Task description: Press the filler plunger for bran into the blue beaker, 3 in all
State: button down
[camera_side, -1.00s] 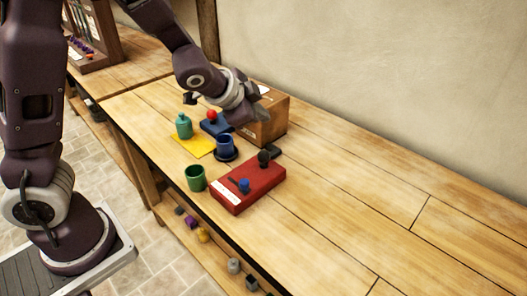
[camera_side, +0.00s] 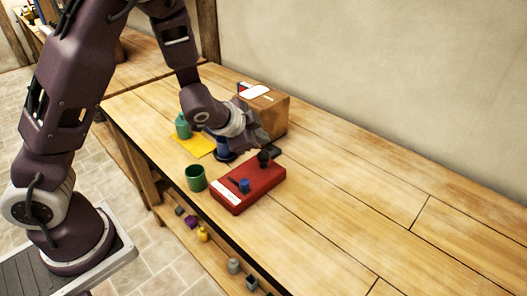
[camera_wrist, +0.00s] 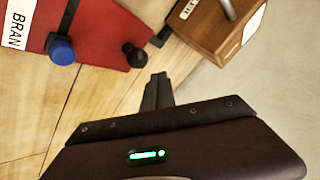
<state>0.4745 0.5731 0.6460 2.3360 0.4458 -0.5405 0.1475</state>
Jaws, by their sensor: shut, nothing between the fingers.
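The red filler box (camera_side: 262,183) lies on the bench, and its white label reads BRAN in the wrist view (camera_wrist: 14,25). It carries a blue knob (camera_side: 244,186) near the label end and a black knob (camera_side: 264,160) near the far end. Both the blue knob (camera_wrist: 61,50) and the black knob (camera_wrist: 133,54) show in the wrist view. My gripper (camera_side: 266,147) is shut and empty, close above the black knob's end; I cannot tell whether they touch. The blue beaker (camera_side: 224,154) stands left of the red box, partly hidden by my arm.
A green beaker (camera_side: 195,178) stands left of the red box. A teal bottle (camera_side: 183,127) and a yellow mat (camera_side: 192,143) lie farther back. A brown box (camera_side: 274,113) stands behind my gripper. The bench to the right is clear.

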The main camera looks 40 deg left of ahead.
aim_at(265, 151)
jog(key=shift+f, duration=0.55)
dwell(1.6)
jog(key=shift+f, duration=0.4)
jog(key=shift+f, duration=0.95)
dwell(0.8)
jog(key=shift+r, duration=1.35)
jog(key=shift+r, duration=2.5)
